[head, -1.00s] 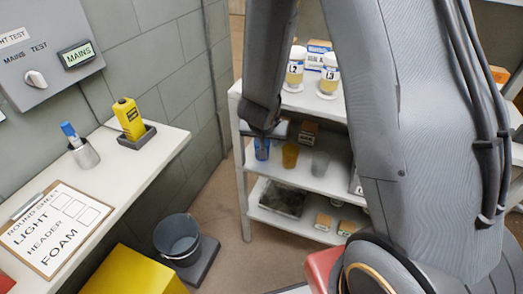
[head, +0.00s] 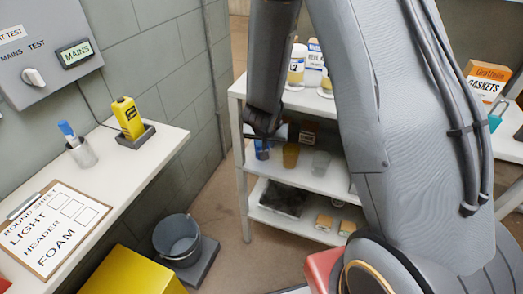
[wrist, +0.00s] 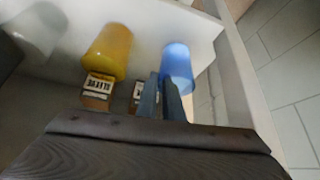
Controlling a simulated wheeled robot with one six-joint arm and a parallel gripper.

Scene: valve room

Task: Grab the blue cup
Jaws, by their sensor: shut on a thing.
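The blue cup (head: 262,151) is at the left end of the shelf unit's middle shelf, partly hidden behind my gripper in the head view. In the wrist view the blue cup (wrist: 178,63) is right of centre, close to the shelf's edge. My gripper's narrow fingers (wrist: 163,78) are close together and shut on the blue cup at its side. In the head view my gripper (head: 270,136) is at the cup's upper part, and its fingertips are hard to make out. I cannot tell whether the cup is clear of the shelf.
A yellow cup (head: 291,155) and a clear cup (head: 321,162) stand to the right on the same shelf. Small labelled boxes (wrist: 98,90) are near my fingers. The upper shelf holds labelled jars (head: 298,66). A bucket (head: 178,238) stands on the floor.

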